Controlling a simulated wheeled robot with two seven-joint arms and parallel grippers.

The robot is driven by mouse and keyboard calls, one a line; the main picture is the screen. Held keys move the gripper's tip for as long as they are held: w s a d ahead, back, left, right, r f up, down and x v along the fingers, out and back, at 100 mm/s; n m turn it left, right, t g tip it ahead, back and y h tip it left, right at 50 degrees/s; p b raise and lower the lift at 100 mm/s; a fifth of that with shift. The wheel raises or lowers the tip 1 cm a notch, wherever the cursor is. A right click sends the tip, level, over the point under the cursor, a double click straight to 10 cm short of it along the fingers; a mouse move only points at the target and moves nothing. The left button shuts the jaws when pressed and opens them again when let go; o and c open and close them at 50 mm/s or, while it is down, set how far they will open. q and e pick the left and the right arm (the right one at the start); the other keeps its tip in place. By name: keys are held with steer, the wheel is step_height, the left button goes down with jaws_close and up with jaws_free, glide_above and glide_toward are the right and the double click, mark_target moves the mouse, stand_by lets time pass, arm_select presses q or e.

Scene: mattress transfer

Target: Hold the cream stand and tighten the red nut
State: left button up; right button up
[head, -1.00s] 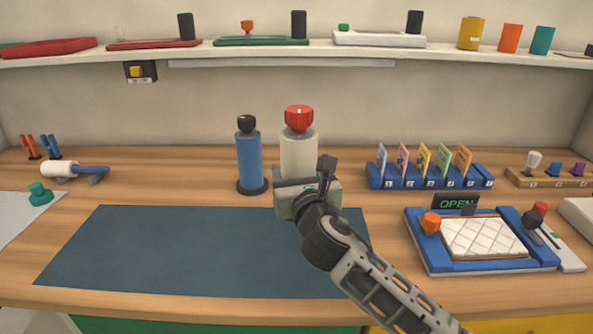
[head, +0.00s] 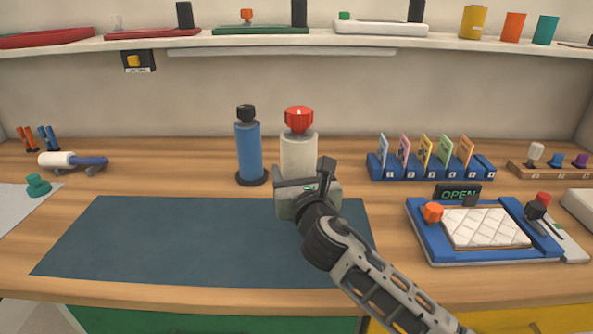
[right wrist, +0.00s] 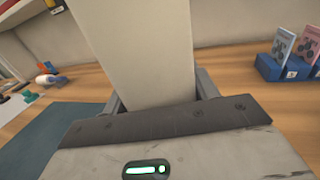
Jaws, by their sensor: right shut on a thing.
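The cream stand (head: 299,153) is upright at the back middle of the table, with the red nut (head: 299,119) on its top. My right gripper (head: 305,180) is at the stand's lower part and hides its base. In the right wrist view the cream stand (right wrist: 140,50) rises between the fingers of my right gripper (right wrist: 158,95), which is shut on it. My left gripper is not in view.
A blue stand (head: 248,152) with a black nut (head: 246,113) is just left of the cream stand. A dark mat (head: 190,240) lies clear in front. A blue card rack (head: 430,168) and a blue tray (head: 430,246) holding a white quilted pad are at the right. A shelf (head: 300,43) runs above.

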arm_select(q)
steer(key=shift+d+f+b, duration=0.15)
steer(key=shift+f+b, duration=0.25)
steer(key=shift+b, duration=0.3)
arm_select(e)
steer(key=shift+f, duration=0.95)
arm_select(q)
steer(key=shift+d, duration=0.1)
arm_select(e)
steer(key=shift+f, duration=0.35)
arm_select(q)
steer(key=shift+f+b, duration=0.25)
steer(key=shift+b, duration=0.45)
arm_select(e)
steer(key=shift+f, duration=0.75)
arm_select(q)
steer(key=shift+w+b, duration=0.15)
steer(key=shift+b, duration=0.15)
arm_select(e)
steer(key=shift+f, duration=0.45)
arm_select(q)
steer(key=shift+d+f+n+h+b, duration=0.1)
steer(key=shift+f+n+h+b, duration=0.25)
steer(key=shift+b, duration=0.2)
arm_select(e)
steer(key=shift+f, duration=0.75)
steer(key=shift+f, duration=0.2)
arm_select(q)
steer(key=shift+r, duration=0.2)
